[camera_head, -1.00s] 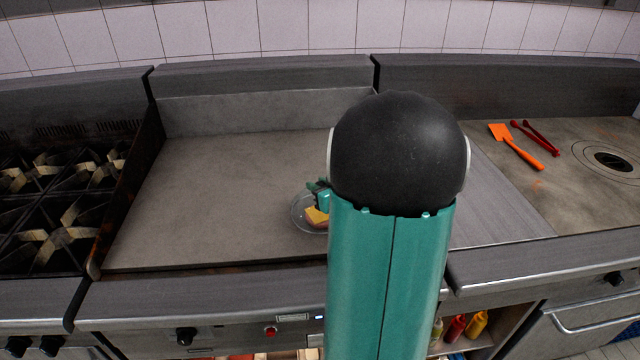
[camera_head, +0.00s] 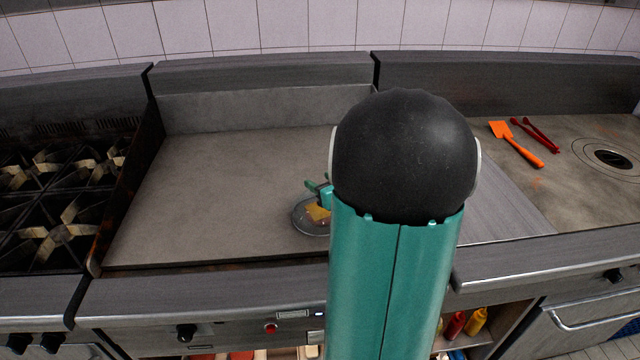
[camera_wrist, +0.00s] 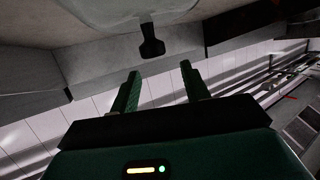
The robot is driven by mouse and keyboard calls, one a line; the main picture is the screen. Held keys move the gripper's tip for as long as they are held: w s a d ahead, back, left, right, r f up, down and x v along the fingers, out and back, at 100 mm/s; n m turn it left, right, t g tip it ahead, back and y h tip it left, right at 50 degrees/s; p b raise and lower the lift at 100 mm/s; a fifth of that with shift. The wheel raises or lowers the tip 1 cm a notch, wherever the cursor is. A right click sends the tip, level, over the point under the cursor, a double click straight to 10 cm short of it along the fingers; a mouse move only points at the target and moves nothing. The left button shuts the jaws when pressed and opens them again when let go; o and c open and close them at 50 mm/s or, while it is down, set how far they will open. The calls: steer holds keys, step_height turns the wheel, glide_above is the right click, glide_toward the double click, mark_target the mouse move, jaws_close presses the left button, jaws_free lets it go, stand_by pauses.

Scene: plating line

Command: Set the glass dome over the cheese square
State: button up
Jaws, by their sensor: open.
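The glass dome (camera_head: 302,217) shows in the head view as a clear round shape on the griddle, just left of my arm. My arm hides the right side. In the wrist view the dome (camera_wrist: 108,12) fills the top edge, and its dark knob (camera_wrist: 152,42) points toward my fingers. My gripper (camera_wrist: 160,70) is open and empty, its two green fingers apart and clear of the knob. In the head view my gripper (camera_head: 320,187) is partly hidden behind my arm.
The flat griddle (camera_head: 220,180) is clear to the left of the dome. Burners (camera_head: 60,200) stand at the far left. An orange spatula (camera_head: 515,145) and red tongs (camera_head: 535,134) lie on the right-hand surface. A back wall (camera_head: 260,105) bounds the griddle.

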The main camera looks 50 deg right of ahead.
steer(key=v, duration=1.1)
steer(key=w+a+r+m+g+h, duration=0.1)
steer(key=w+a+r+g+h, duration=0.2)
steer(key=w+a+r, duration=0.4)
steer(key=s+a+f+n+g+y, duration=0.1)
steer(key=s+a, duration=0.4)
steer(key=a, duration=0.8)
steer(key=s+a+f+n+g+y, duration=0.1)
steer(key=s+a+g+y, duration=0.3)
steer(key=a, duration=0.9)
steer(key=shift+s+a+n+g+y, duration=0.35)
steer(key=shift+s+n+y, duration=0.15)
steer(key=shift+n, duration=0.2)
steer(key=shift+d+f, duration=0.1)
steer(key=shift+d, duration=0.05)
